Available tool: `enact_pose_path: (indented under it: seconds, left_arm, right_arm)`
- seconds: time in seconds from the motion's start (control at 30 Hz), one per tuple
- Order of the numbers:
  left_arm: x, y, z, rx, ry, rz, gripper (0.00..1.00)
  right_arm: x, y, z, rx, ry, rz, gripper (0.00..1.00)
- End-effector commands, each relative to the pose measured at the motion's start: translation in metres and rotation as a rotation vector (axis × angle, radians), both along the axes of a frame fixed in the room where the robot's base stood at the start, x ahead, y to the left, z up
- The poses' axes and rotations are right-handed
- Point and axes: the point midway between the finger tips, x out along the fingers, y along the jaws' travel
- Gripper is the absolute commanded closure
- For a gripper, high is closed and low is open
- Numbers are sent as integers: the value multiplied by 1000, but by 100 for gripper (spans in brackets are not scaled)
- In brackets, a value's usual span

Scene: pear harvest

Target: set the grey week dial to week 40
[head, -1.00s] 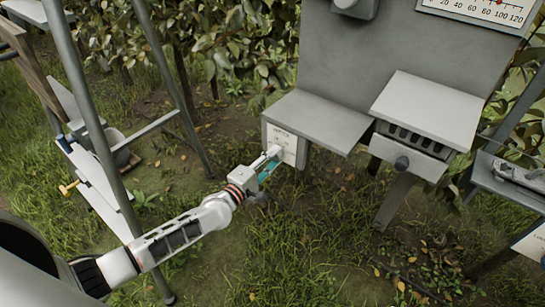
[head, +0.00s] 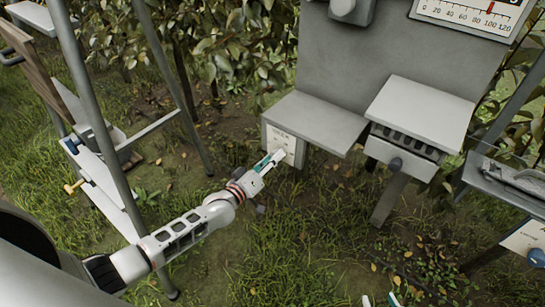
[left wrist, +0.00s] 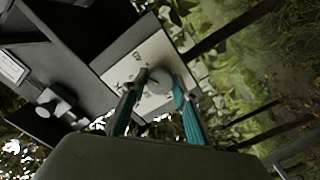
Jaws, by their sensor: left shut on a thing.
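The grey week dial (left wrist: 158,80) is a round knob on a white plate (left wrist: 132,68) with small dark marks that I cannot read clearly. In the head view the plate (head: 281,140) is on the front of a grey box, and my gripper hides the dial. My left gripper (head: 279,157) reaches it from the lower left. In the left wrist view its two teal fingers (left wrist: 157,98) stand on either side of the dial, closed on it. At the bottom edge of the head view, two teal and white tips of my right gripper (head: 380,299) show apart, with nothing visible between them.
A grey box lid (head: 318,122) juts out above the plate. To its right is a slotted box (head: 405,140) with a dark knob (head: 396,164). A gauge (head: 465,18) is at upper right. A metal-legged stand (head: 100,130) is at left. Grass lies in front.

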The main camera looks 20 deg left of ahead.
Motion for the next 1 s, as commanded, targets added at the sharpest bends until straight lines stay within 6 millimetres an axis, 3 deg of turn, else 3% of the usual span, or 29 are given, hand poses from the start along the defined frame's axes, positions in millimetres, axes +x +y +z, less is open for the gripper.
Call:
enact_pose_path:
  seconds: [0.4,1.0]
  left_arm:
    - [0,-1,0,197,-72,0,93]
    - [0,0,-1,233,-84,-1,93]
  right_arm:
    - [0,-1,5,-2,1,0,60]
    - [-1,-1,4,-3,4,-1,60]
